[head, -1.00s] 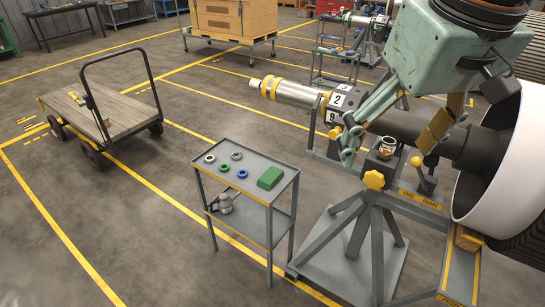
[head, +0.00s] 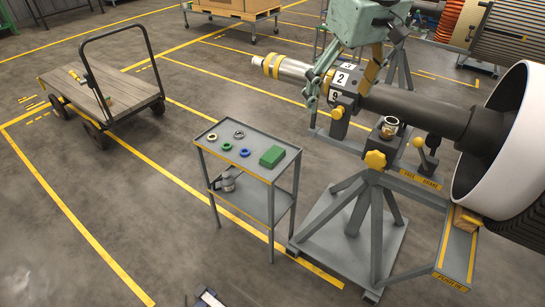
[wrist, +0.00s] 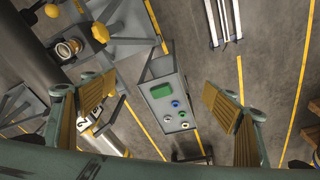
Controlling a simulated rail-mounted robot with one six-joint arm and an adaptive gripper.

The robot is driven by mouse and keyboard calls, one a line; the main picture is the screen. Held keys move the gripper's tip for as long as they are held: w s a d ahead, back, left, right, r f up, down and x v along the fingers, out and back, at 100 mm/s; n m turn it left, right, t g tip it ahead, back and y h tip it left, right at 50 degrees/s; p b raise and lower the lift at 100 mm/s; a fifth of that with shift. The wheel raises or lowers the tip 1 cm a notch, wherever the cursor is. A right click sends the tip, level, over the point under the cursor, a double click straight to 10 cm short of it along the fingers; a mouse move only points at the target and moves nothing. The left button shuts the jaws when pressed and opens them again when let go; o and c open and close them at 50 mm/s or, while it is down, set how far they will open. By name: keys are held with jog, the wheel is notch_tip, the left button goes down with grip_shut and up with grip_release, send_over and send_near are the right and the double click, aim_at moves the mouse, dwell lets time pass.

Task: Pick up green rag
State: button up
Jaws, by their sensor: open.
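The green rag (head: 272,156) is a small folded block on the right part of the grey cart's top shelf (head: 236,164) in the head view. It also shows in the wrist view (wrist: 161,90), between my fingers in the picture but well beyond them. My gripper (head: 342,82) is open and empty, up and to the right of the rag in the head view, in front of the numbered shaft. In the wrist view my gripper (wrist: 158,88) shows its two yellow-padded fingers spread wide. Nothing hides the rag.
Several rings, including a blue ring (head: 245,153), lie on the shelf beside the rag. A rotor stand (head: 375,160) with a long shaft (head: 420,108) is to the right. A wooden trolley (head: 105,92) is at left; floor between is clear.

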jog(key=w+a+f+n, duration=0.2)
jog(key=w+a+f, duration=0.3)
jog(key=w+f, duration=0.3)
jog(key=w+a+f+n+g+p, duration=0.1)
jog(key=w+a+f+n, duration=0.1)
jog(key=w+a+f, duration=0.3)
jog(key=w+a+f+n, duration=0.2)
jog(key=w+a+f, duration=0.3)
jog(key=w+f, duration=0.7)
notch_tip(320, 180, down, 5)
jog(key=shift+w+g+p, duration=0.3)
jog(key=shift+w+p, duration=0.05)
jog(key=shift+w, duration=0.05)
jog(key=b, duration=0.1)
send_over(273, 154)
jog(key=shift+s+d+f, duration=0.1)
jog(key=shift+d+f, duration=0.05)
jog(key=shift+f, duration=2)
jog(key=shift+s+d+f, duration=0.1)
jog(key=shift+d+f, duration=0.05)
jog(key=shift+f, duration=2)
jog(key=shift+w+a+f+b, duration=0.2)
jog(key=shift+f+b, duration=0.2)
jog(key=shift+f, duration=0.9)
jog(key=shift+w+a+f+b, duration=0.15)
jog(key=shift+f+b, duration=0.2)
jog(key=shift+f, duration=0.95)
jog(key=shift+s, duration=0.1)
jog(key=shift+c, duration=0.2)
